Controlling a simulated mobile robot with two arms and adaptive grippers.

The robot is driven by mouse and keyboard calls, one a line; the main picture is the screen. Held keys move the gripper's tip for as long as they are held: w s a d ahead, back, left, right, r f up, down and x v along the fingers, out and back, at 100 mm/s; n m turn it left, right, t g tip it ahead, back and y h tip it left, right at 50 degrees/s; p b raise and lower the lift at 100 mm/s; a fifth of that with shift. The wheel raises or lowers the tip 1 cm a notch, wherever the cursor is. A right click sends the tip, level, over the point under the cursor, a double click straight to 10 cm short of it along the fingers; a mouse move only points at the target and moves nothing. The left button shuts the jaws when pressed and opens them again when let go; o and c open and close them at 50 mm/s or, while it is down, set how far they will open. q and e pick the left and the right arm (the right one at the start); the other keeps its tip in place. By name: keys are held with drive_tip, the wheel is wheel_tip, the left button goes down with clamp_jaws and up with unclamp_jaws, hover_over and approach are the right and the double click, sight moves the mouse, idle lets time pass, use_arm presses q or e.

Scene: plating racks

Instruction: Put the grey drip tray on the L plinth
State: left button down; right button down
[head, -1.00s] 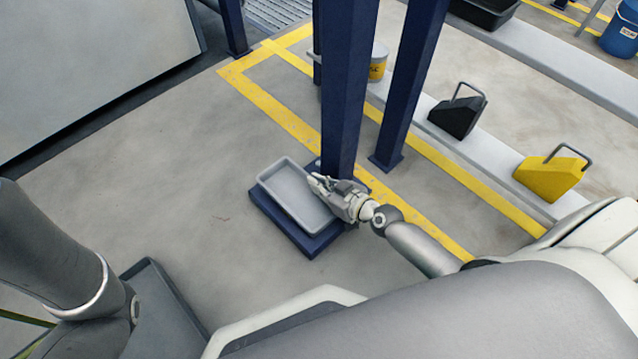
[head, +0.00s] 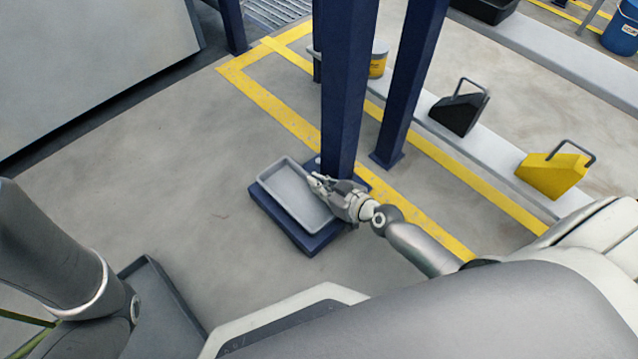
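The grey drip tray (head: 284,192) is a shallow rectangular tray in the middle of the head view. It sits over a dark blue plinth (head: 272,216) at the foot of a blue post; whether it rests fully on it I cannot tell. No L marking shows on the plinth. My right gripper (head: 318,184) is at the tray's right-hand rim, its fingers at the edge. Whether the fingers are closed on the rim is too small to tell. My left arm comes in at the left edge; its gripper is out of view.
Blue posts (head: 345,90) rise right behind the tray. Yellow floor lines run past them. A black wedge (head: 459,113) and a yellow wedge (head: 552,175) with handles stand on a pale ledge at the right. The floor left of the plinth is clear.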

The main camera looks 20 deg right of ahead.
drive_tip(key=c, duration=2.1)
unclamp_jaws()
drive_tip(key=shift+f, duration=0.15)
drive_tip(key=o, duration=0.5)
drive_tip(key=shift+o, duration=0.2)
drive_tip(key=v, duration=1.2)
